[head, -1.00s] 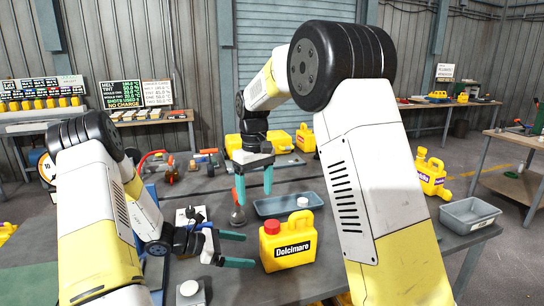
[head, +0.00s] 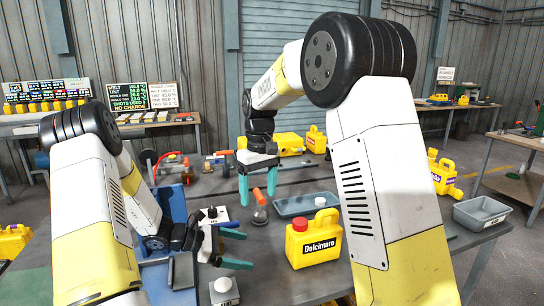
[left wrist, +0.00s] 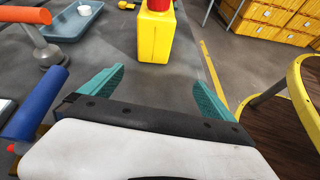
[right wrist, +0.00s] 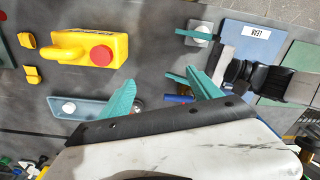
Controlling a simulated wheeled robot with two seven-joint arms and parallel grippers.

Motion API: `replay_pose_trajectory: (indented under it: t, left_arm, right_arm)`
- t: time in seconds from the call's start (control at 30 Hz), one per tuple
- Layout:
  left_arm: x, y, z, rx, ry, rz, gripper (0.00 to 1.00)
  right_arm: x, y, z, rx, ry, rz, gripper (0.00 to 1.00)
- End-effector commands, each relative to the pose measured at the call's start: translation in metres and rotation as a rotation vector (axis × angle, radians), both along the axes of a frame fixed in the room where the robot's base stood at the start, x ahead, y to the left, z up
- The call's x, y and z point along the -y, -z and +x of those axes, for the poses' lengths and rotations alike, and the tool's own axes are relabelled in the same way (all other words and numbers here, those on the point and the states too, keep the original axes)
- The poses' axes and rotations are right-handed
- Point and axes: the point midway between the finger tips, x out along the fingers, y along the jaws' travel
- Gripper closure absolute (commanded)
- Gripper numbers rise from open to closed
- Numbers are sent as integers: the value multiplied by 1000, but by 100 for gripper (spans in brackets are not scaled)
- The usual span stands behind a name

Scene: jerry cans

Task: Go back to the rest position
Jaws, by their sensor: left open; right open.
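My left gripper (head: 232,247) is low over the table, open and empty, with its teal fingers pointing right. In the left wrist view its fingers (left wrist: 158,85) are spread apart, and a yellow jerry can stands beyond them. My right gripper (head: 257,188) is higher and farther back, open and empty, with its fingers pointing down. In the right wrist view its fingers (right wrist: 165,95) are apart over the table. The yellow jerry can labelled Dolcimaro (head: 314,240), with a red cap, stands upright on the table to the right of my left gripper, apart from it.
A grey-blue tray (head: 290,211) holding a white round piece lies behind the can. A white-topped button box (head: 224,291) is at the front. A grey bin (head: 482,213) sits at the right edge.

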Motion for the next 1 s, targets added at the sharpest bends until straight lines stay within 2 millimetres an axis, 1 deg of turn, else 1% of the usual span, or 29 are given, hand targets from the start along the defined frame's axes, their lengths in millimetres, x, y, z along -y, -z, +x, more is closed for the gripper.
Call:
replay_pose_trajectory:
  t: [0.27,0.47,0.57,0.6,0.67,0.7,0.83,1.0]
  left_arm:
    - [8,-38,-18,117,140,109,0]
    - [14,-77,-42,253,298,240,0]
    - [16,-104,-61,356,411,338,0]
    - [16,-116,-71,405,463,386,0]
    - [16,-132,-85,480,543,460,0]
    - [14,-143,-95,528,593,509,0]
    - [8,-174,-127,689,750,670,0]
    - [-6,-210,-165,897,932,889,0]
  right_arm:
    - [26,-21,-14,28,62,52,27]
    - [55,-42,-35,62,130,108,27]
    - [75,-56,-53,91,182,145,27]
    - [83,-61,-62,105,203,162,27]
    - [96,-69,-76,129,240,187,27]
    - [104,-73,-86,144,262,202,27]
    - [127,-83,-119,200,333,246,27]
    - [152,-88,-164,278,426,290,27]
